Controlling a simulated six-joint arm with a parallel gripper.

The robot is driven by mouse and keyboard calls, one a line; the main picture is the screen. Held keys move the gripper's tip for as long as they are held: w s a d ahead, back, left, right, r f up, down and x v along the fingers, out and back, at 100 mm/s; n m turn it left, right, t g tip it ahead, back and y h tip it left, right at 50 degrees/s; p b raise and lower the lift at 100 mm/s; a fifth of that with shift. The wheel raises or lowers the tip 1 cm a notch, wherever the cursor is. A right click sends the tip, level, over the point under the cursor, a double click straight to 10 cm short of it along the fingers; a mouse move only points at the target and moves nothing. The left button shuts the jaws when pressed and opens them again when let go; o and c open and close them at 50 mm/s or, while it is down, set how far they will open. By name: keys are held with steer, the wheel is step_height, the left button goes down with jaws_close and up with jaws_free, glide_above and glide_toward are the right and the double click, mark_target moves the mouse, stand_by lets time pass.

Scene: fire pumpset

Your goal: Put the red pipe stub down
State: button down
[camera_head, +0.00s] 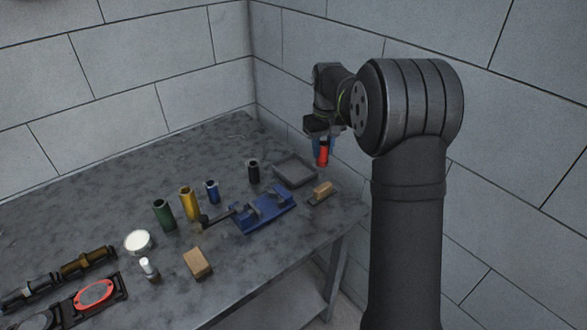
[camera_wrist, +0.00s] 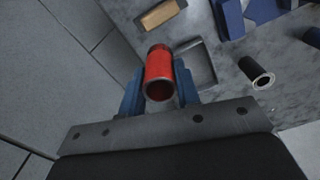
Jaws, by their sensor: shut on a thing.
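The red pipe stub (camera_head: 323,155) hangs in my gripper above the right back part of the table in the head view. In the wrist view the red pipe stub (camera_wrist: 158,76) sits between the two blue fingers of my gripper (camera_wrist: 159,88), with its open end facing the camera. My gripper (camera_head: 321,145) is shut on it. A gap of air shows between the stub and the tabletop. A shallow grey tray (camera_head: 295,170) lies on the table to the lower left of the stub. The tray (camera_wrist: 207,66) is partly hidden behind the stub and a finger in the wrist view.
A wooden-topped brush or block (camera_head: 323,191) lies near the table's right edge. A blue vise-like fixture (camera_head: 264,212) stands left of it. Black (camera_head: 253,172), blue (camera_head: 212,191), yellow (camera_head: 188,203) and green (camera_head: 164,214) stubs stand upright. Walls rise close behind.

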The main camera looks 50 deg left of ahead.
steer(key=shift+s+a+f, duration=0.8)
steer(key=shift+a+f, duration=0.5)
steer(key=shift+f, duration=0.25)
steer(key=shift+s+a+f, duration=0.8)
steer(key=shift+a+f, duration=0.45)
steer(key=shift+f, duration=0.35)
steer(key=shift+s+a+f, duration=0.8)
steer(key=shift+a+f, duration=0.5)
steer(key=shift+f, duration=0.25)
steer(key=c, duration=1.1)
jaws_free()
steer(key=shift+f, duration=0.2)
steer(key=shift+r, duration=0.1)
step_height(320, 180, up, 12)
steer(key=shift+r, duration=0.1)
